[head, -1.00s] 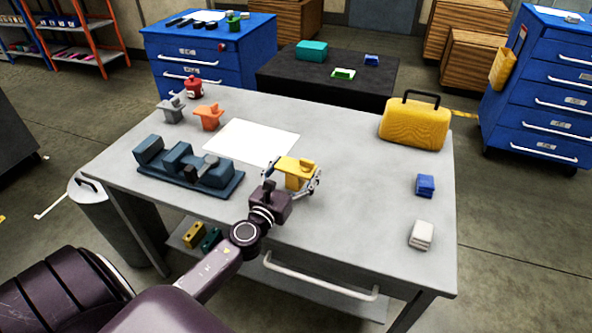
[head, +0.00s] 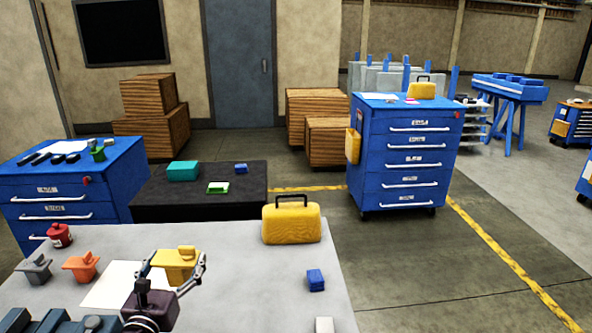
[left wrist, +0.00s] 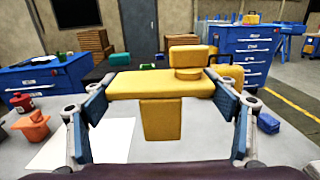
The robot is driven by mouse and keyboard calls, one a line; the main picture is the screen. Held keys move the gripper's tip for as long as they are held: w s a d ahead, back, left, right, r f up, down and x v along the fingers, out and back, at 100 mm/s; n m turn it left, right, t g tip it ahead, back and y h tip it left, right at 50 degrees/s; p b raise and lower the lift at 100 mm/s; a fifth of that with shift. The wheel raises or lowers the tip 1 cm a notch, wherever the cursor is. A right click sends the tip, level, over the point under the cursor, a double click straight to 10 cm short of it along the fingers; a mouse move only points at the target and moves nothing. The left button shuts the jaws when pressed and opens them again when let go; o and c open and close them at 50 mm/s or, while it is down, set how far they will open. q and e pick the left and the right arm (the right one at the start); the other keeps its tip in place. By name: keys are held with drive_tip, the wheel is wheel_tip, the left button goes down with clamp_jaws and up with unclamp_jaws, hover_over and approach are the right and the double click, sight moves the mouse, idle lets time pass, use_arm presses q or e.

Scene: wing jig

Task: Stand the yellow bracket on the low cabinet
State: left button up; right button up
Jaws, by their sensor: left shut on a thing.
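The yellow bracket (head: 178,262) has a flat plate, a stem below and a raised block on top. My left gripper (head: 172,272) is shut on it, with a blue-padded finger on each side in the left wrist view (left wrist: 160,95). The bracket is upright over the grey table, beside the white sheet; I cannot tell its exact height. Behind the table stand a blue drawer cabinet (head: 72,192) at the left, with dark tools and a green item on top, and a low black unit (head: 200,202), carrying a teal box, a green-white item and a blue block. My right gripper is not in view.
The grey table (head: 250,290) holds a yellow case (head: 291,224), a blue block (head: 315,280), a red pot (head: 60,235), and orange (head: 82,267) and grey (head: 35,268) brackets. A taller blue cabinet (head: 405,160) stands at the right. Floor beyond the table's right edge is clear.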

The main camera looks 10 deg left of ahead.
use_arm(q)
drive_tip(key=s+d+f+m+h, duration=0.15)
drive_tip(key=s+d+f, duration=0.35)
drive_tip(key=s+d, duration=0.5)
drive_tip(key=s+d+r, duration=0.2)
drive_tip(key=s+d, duration=0.2)
drive_tip(key=s, duration=0.2)
drive_tip(key=s+d+r+h, duration=0.1)
drive_tip(key=s+d+r, duration=0.1)
drive_tip(key=s+d, duration=0.2)
drive_tip(key=s, duration=0.2)
drive_tip(key=shift+s+d+b, duration=0.25)
drive_tip(key=shift+s+b, duration=0.05)
drive_tip(key=shift+s, duration=0.05)
